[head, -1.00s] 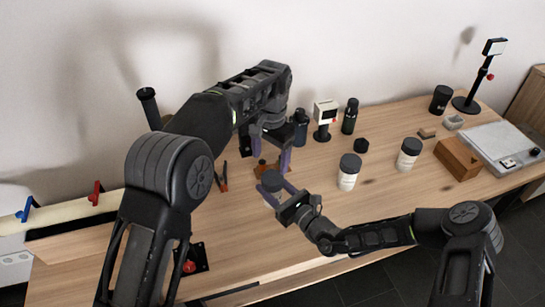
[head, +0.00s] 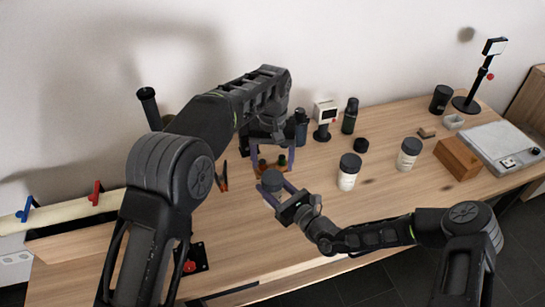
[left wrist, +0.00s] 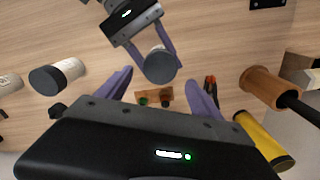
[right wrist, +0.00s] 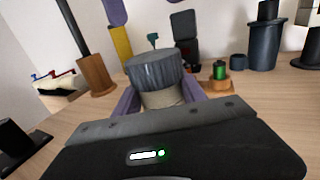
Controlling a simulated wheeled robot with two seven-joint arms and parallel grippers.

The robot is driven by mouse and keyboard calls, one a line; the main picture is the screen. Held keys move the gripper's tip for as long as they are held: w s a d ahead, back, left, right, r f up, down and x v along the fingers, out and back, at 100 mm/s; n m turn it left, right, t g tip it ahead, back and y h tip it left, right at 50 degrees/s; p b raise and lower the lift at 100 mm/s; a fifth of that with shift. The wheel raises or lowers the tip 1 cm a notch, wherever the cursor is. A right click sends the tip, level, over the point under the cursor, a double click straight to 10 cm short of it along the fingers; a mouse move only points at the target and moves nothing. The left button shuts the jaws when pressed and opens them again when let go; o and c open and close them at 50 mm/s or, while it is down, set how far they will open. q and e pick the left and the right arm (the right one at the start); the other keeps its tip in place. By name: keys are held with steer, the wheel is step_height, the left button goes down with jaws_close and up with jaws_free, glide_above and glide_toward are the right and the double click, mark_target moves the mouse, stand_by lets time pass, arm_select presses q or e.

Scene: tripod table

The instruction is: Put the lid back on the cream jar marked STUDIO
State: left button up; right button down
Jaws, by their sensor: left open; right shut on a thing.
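A cream jar (right wrist: 166,98) with a ribbed dark grey lid (right wrist: 153,70) on top stands upright between the fingers of my right gripper (head: 272,192), which is shut on it. The lid (left wrist: 161,65) also shows in the left wrist view. I cannot tell how tightly it sits, and no marking is readable on this jar. My left gripper (head: 273,158) is open and empty, above and behind the lid and apart from it; its spread fingers also show in the left wrist view (left wrist: 158,92).
Two other dark-lidded jars (head: 349,171) (head: 409,153) and a small black piece (head: 361,145) stand to the right. A small wooden block (head: 272,168) with green and black pieces lies behind the held jar. Bottles (head: 349,116) and a small display (head: 325,113) stand at the back.

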mark_target(272, 177)
arm_select(q)
step_height(272, 177, down, 7)
steer(key=shift+r, duration=0.1)
stand_by(0.3)
steer(key=shift+c, duration=0.4)
steer(key=c, duration=1.4)
steer(key=o, duration=1.7)
steer(key=shift+c, duration=0.2)
step_height(272, 177, up, 12)
